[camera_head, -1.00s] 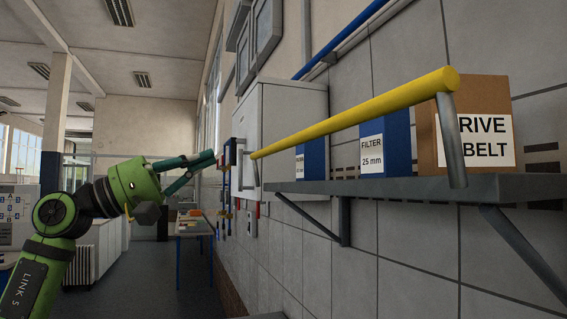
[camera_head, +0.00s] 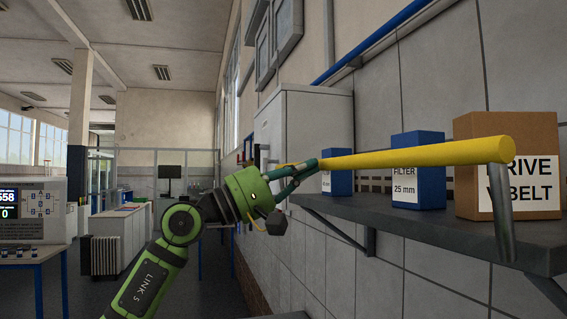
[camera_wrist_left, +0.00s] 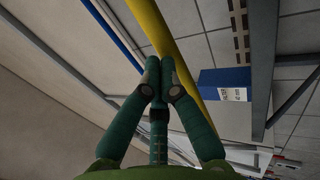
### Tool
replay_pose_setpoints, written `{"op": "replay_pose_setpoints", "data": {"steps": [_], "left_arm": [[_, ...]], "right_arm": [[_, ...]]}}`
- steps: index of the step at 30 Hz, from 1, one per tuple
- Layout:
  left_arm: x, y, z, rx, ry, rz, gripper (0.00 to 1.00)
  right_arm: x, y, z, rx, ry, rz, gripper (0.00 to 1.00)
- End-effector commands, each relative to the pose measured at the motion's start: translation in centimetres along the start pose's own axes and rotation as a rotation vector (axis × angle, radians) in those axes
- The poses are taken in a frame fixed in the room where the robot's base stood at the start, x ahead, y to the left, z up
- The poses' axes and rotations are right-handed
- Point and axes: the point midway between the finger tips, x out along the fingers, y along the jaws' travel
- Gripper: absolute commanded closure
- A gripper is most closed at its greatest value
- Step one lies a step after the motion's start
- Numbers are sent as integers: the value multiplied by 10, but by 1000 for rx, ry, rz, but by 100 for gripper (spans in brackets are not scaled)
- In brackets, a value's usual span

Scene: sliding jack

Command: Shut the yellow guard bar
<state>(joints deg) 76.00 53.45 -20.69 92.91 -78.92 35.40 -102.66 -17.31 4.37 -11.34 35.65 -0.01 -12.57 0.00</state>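The yellow guard bar (camera_head: 420,157) runs lengthwise along the front of the grey shelf, above its edge. A grey post (camera_head: 503,210) hangs down at its near end. My left gripper (camera_head: 312,166) is at the bar's far end, its fingertips overlapping it in the head view. In the left wrist view, the fingertips (camera_wrist_left: 160,70) meet with no bar visible between them. The bar (camera_wrist_left: 148,20) passes behind and beside them there; whether they touch it I cannot tell. My right gripper is not in view.
The shelf (camera_head: 400,213) carries a cardboard box (camera_head: 480,135) and blue boxes (camera_head: 418,145), one also in the left wrist view (camera_wrist_left: 222,78). A grey wall cabinet (camera_head: 300,125) stands behind. A bench with an instrument (camera_head: 30,225) is at left. The aisle floor between is open.

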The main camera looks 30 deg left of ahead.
Motion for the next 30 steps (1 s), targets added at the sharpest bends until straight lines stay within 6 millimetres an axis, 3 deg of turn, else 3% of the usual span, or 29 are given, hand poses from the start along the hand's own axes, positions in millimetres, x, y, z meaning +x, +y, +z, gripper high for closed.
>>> {"op": "replay_pose_setpoints", "data": {"steps": [13,19,30], "left_arm": [[6,0,0,-1,0,0,100],[23,2,0,-2,-1,1,100],[19,0,0,0,0,0,100]], "right_arm": [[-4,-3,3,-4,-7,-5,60],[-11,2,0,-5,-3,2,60],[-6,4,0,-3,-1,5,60]]}}
